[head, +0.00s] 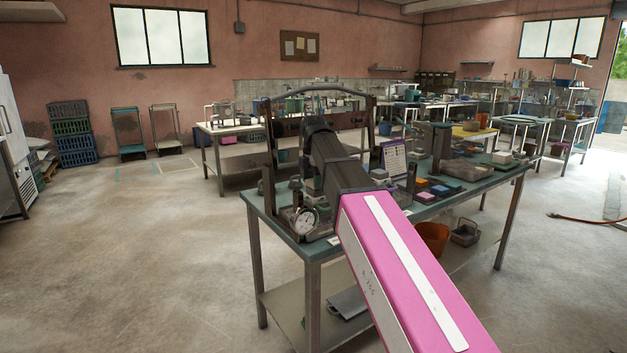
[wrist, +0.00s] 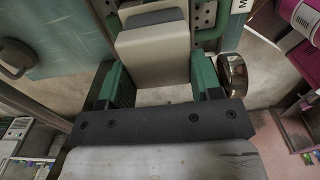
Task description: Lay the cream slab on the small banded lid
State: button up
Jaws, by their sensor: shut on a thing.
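In the wrist view my gripper (wrist: 157,75) has its two green-padded fingers on either side of a cream slab (wrist: 153,50), shut on it. The slab stretches away from the fingers, and a grey patch covers its far end. In the head view my own arm reaches over the teal worktable (head: 475,186) and hides the gripper and slab. I cannot make out the small banded lid in either view.
Coloured blocks (head: 440,190) lie on the worktable right of my arm, by a printed card (head: 394,158). A round dial gauge (head: 304,221) stands at its front left corner. A pale block (head: 502,157) sits near the right end. Open floor lies left.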

jog(key=o, duration=1)
jog(key=shift+r, duration=0.1)
